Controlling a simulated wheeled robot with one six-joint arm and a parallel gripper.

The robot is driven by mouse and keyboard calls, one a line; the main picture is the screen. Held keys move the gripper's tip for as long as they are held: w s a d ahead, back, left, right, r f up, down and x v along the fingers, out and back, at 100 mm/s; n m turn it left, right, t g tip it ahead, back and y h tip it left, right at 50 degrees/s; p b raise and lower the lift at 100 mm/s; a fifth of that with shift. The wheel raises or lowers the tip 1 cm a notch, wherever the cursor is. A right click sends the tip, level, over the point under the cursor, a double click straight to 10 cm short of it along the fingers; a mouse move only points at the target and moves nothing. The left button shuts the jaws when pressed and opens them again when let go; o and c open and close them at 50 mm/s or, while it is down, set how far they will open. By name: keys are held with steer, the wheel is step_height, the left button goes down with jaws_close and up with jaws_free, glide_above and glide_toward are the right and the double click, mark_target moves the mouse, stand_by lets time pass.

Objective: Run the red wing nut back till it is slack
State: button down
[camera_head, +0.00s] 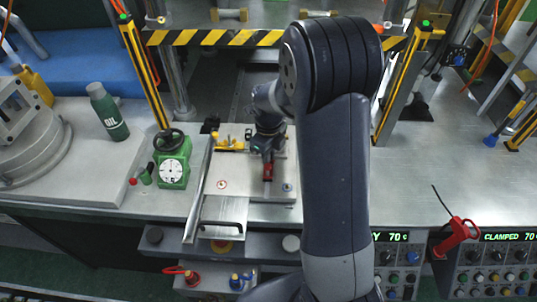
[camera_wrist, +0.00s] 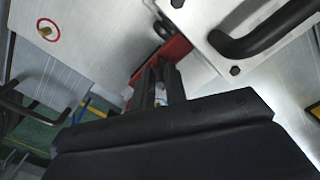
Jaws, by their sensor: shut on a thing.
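In the wrist view the red wing nut (camera_wrist: 176,48) shows at the far end of the two dark fingers of my gripper (camera_wrist: 160,75). The fingers are close together with red on both sides of them. How far the nut sits along its thread is hidden.
A yellow clamp (camera_head: 230,143) is left of my gripper. A green dial device (camera_head: 172,160) and an oil bottle (camera_head: 108,112) stand further left. A black handle (camera_head: 222,226) is at the front.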

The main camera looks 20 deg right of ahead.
steer(key=shift+n, duration=0.3)
steer(key=n+b, duration=0.1)
steer(key=n, duration=0.2)
steer(key=shift+n, duration=0.3)
steer(key=n+b, duration=0.1)
steer(key=n, duration=0.3)
steer(key=shift+n, duration=0.3)
steer(key=n, duration=0.3)
steer(key=shift+n+b, duration=0.3)
steer(key=shift+b, duration=0.05)
steer(key=n, duration=0.4)
steer(key=shift+n, duration=0.3)
steer(key=n+b, duration=0.1)
steer(key=n, duration=1.2)
steer(key=shift+n+b, duration=0.3)
steer(key=shift+n, duration=1.8)
